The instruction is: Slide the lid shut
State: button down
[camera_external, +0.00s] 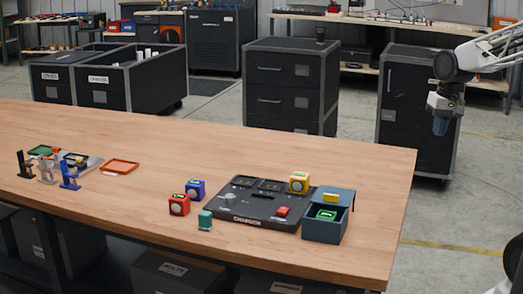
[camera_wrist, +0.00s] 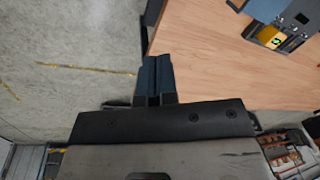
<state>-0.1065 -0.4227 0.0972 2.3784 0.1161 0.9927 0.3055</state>
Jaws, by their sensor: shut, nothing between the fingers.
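A dark blue box (camera_external: 322,232) stands at the right end of the grey station on the table. Its dark blue lid (camera_external: 345,194), with a yellow grip (camera_external: 330,197), sits toward the back, leaving the front of the box open. A block with a green-lit face (camera_external: 326,214) shows inside. In the wrist view a blue part of the box or lid (camera_wrist: 262,8) shows, cut off by the top edge. My gripper (camera_external: 440,126) is shut and empty, beyond the table's right edge and apart from the box. Its fingers also show in the wrist view (camera_wrist: 158,75).
The station (camera_external: 250,204) carries a yellow block (camera_external: 299,182) and a red part (camera_external: 282,212). Red (camera_external: 179,205), blue (camera_external: 195,190) and teal (camera_external: 205,221) blocks stand left of it. An orange tray (camera_external: 120,167) lies farther left. The table's right end is clear.

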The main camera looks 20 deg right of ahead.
jog(key=w+a+f+m+g+y, duration=0.1)
jog(key=w+a+f+m+g, duration=0.15)
jog(key=w+a, duration=0.75)
jog(key=m+g+y, duration=0.1)
jog(key=m+g, duration=0.1)
jog(key=m, duration=0.2)
send_over(338, 192)
jog(key=w+d, duration=0.3)
notch_tip(338, 192, down, 5)
jog(key=shift+s+a+n, duration=0.1)
jog(key=shift+s+n, duration=0.05)
jog(key=shift+n, duration=0.1)
jog(key=x, duration=1)
jog(key=shift+f, duration=0.15)
jog(key=shift+s+a, duration=0.3)
jog(key=shift+a, duration=0.15)
jog(key=shift+s+a, duration=0.9)
